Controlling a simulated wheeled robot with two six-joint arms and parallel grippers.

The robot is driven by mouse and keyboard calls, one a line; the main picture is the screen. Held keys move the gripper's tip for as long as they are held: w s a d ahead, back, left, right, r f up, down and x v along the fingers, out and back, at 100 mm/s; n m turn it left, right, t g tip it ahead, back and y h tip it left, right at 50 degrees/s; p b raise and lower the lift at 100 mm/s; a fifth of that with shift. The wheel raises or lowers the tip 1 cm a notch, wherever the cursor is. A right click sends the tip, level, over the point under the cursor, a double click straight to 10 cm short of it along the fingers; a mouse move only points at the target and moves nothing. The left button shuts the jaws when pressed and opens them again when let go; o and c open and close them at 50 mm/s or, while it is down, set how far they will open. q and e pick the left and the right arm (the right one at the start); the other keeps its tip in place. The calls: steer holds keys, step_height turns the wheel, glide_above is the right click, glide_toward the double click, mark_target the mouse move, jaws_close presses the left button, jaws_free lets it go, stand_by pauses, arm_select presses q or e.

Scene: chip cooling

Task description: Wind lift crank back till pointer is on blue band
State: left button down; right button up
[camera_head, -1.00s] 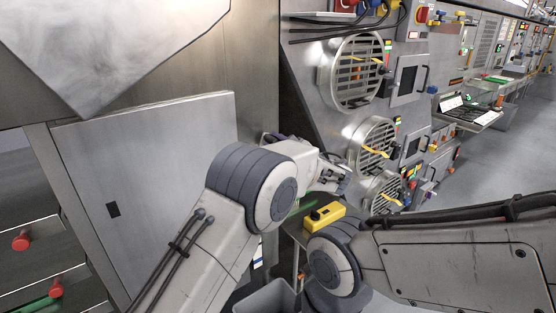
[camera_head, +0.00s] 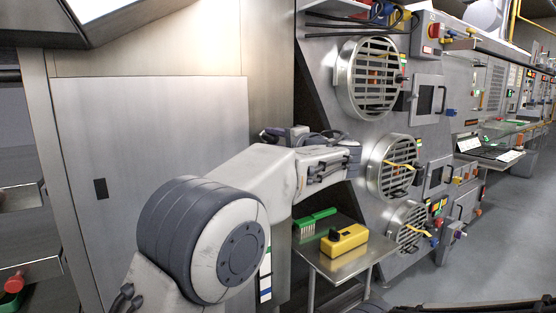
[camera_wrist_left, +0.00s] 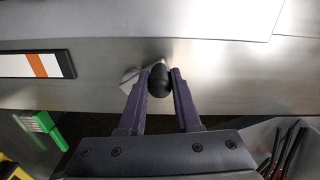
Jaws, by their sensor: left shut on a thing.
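My left gripper (camera_wrist_left: 160,82) is shut on the black knob (camera_wrist_left: 160,84) of the lift crank in the left wrist view, with one dark finger on each side. A short metal crank arm (camera_wrist_left: 130,78) shows beside the knob, against a steel panel. In the head view my left arm reaches to the cabinet's side, with the left gripper (camera_head: 272,134) small and partly hidden. A banded scale strip (camera_head: 265,280) with a blue band runs down the cabinet's edge. A strip with an orange band (camera_wrist_left: 38,64) shows in the wrist view. I cannot make out the pointer. My right gripper is not in view.
A small metal table (camera_head: 345,265) right of my left arm carries a green brush (camera_head: 315,221) and a yellow box (camera_head: 344,239). Behind it stands a machine with several round grilles (camera_head: 369,77). Floor (camera_head: 480,240) is clear at the right.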

arm_select(q)
steer(key=shift+s+a+f+n+b, duration=0.15)
steer(key=shift+a+f+n+b, duration=0.15)
steer(key=shift+n+b, duration=0.75)
steer(key=shift+s+a+f+n+b, duration=0.25)
steer(key=shift+n+b, duration=0.5)
steer(key=shift+b, duration=0.65)
steer(key=shift+s+a+f+n+b, duration=0.1)
steer(key=shift+a+f+n+b, duration=0.2)
steer(key=shift+n+b, duration=0.75)
steer(key=shift+d, duration=0.1)
steer(key=c, duration=0.6)
jaws_free()
steer(key=v, duration=1)
steer(key=shift+s+d, duration=0.15)
steer(key=shift+s, duration=0.05)
